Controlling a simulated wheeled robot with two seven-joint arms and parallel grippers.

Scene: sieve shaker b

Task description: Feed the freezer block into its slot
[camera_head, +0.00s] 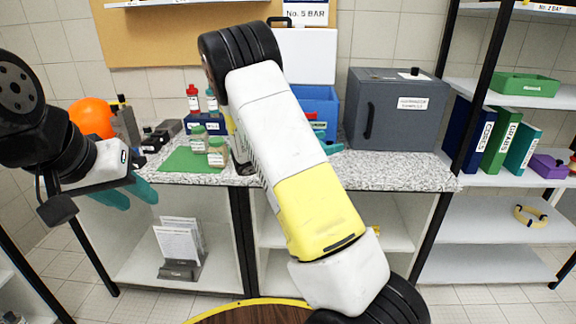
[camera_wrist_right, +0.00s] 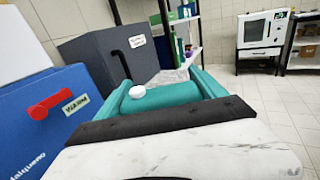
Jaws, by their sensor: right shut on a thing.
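The freezer block (camera_wrist_right: 160,98) is teal with a white cap (camera_wrist_right: 137,92). In the right wrist view it lies between the teal fingers of my right gripper (camera_wrist_right: 155,70), which is shut on it. A blue cool box (camera_wrist_right: 40,140) with a red latch is close to the left of that gripper; it also shows in the head view (camera_head: 322,102), its white lid (camera_head: 310,55) raised. The slot cannot be made out. In the head view my right arm hides most of its gripper. My left gripper (camera_head: 126,196) is empty with fingers apart, left of the bench.
A grey cabinet (camera_head: 395,110) stands right of the cool box on the speckled bench (camera_head: 400,172). A green mat (camera_head: 190,160), several jars and an orange ball (camera_head: 92,117) are on the left. Shelves with binders (camera_head: 497,135) stand right. The front right bench is clear.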

